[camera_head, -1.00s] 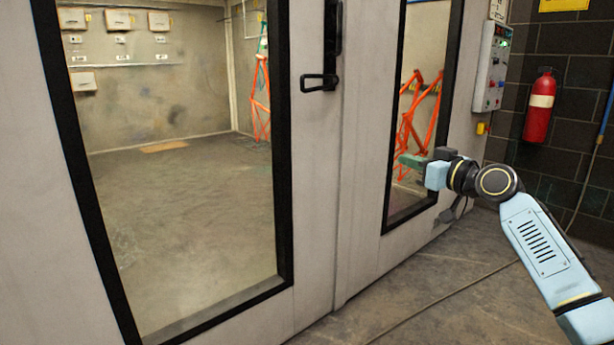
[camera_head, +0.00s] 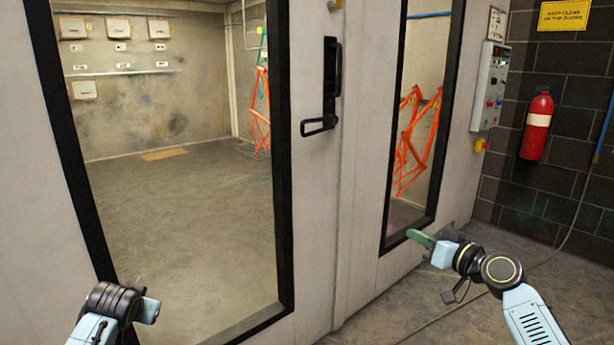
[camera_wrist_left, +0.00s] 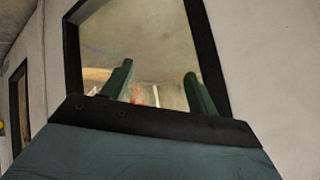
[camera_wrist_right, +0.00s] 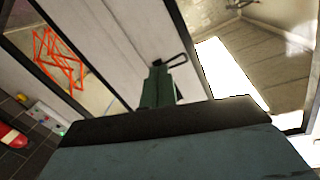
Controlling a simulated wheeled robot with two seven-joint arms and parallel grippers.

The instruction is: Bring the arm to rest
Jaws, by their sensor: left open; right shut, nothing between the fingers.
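My right arm comes in from the lower right in the head view. Its gripper (camera_head: 418,238) is in front of the lower right window of the booth doors. In the right wrist view its green fingers (camera_wrist_right: 158,84) are together with nothing between them. My left arm shows at the lower left edge of the head view, where its gripper (camera_head: 150,311) is only partly visible. In the left wrist view its two green fingers (camera_wrist_left: 157,88) stand apart, empty, facing a door window.
Pale booth doors (camera_head: 360,180) with a black handle (camera_head: 322,122) fill the front. Orange bike frames (camera_head: 413,145) are behind the glass. A control box (camera_head: 490,87) and a fire extinguisher (camera_head: 537,127) are at right. A cable (camera_head: 450,312) lies on the floor.

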